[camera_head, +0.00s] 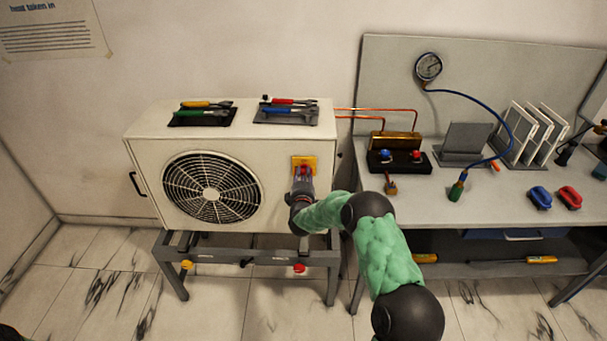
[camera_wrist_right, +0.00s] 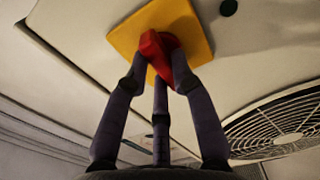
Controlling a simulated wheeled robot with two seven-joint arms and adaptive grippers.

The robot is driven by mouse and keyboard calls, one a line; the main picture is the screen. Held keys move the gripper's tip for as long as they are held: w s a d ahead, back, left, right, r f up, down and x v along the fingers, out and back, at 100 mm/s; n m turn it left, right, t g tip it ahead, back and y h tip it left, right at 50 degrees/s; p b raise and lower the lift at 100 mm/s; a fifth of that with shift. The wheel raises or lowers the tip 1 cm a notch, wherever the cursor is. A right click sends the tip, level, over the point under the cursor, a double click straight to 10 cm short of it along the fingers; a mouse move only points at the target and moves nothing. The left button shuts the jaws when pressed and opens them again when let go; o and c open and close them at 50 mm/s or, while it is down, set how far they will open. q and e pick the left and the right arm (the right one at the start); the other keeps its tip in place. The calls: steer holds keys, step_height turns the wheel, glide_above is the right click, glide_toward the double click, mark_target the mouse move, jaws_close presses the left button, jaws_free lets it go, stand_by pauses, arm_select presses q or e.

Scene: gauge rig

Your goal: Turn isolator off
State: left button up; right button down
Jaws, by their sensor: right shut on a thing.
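The isolator is a red knob (camera_head: 303,170) on a yellow square plate (camera_head: 311,160), on the right of the front of a white fan unit (camera_head: 145,155). My right gripper (camera_head: 302,182) reaches up to it from the front. In the right wrist view the red knob (camera_wrist_right: 151,44) stands out from the yellow plate (camera_wrist_right: 125,42). The dark fingers of my right gripper (camera_wrist_right: 158,72) are shut on the knob, with fingers on both sides of it. The fingers hide part of the knob, and I cannot tell its exact setting. My left gripper is not in view.
The fan grille (camera_head: 212,188) is left of the knob. Tools lie on dark trays (camera_head: 205,118) on top of the unit. Copper pipes (camera_head: 375,110) run to a grey bench (camera_head: 480,200) at right, with a gauge (camera_head: 428,67) and blue hose (camera_head: 500,118).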

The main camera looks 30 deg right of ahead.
steer(key=shift+f, duration=0.1)
stand_by(0.4)
steer(key=c, duration=1)
jaws_free()
steer(key=shift+c, duration=0.2)
steer(key=shift+a, duration=0.1)
steer(key=v, duration=1.2)
